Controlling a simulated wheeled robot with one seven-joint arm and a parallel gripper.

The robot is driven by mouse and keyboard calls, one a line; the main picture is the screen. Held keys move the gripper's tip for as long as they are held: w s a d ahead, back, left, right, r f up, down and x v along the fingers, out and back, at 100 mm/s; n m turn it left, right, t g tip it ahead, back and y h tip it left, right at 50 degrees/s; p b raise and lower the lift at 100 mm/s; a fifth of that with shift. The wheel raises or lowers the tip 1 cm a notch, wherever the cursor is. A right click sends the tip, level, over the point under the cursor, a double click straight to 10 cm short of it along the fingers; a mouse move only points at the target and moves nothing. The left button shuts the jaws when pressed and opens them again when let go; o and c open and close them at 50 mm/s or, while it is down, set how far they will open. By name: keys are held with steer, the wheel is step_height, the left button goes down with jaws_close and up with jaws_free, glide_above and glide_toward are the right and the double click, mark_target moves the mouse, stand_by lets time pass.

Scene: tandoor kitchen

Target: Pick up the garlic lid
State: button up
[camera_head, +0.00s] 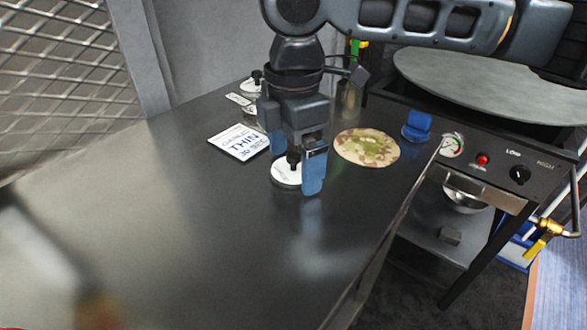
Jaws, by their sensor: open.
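A white round lid with a black knob (284,174) lies on the dark metal counter (180,240). My gripper (298,172) points down over it with its blue fingers apart. One finger stands in front and to the right of the lid, and the knob shows between the fingers. I cannot tell whether a finger touches the lid. Another white lid with a black knob (254,86) stands farther back, and a further white disc is partly hidden behind my gripper. I cannot read which lid is labelled garlic.
A white card reading "THIN" (240,142) lies left of my gripper. A flatbread with green topping (367,148) and a blue object (417,126) lie to the right. A large round griddle (480,80) stands at the back right. The front left counter is clear.

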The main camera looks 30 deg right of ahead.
steer(key=c, duration=0.9)
steer(key=shift+r, duration=0.1)
steer(key=shift+c, duration=0.2)
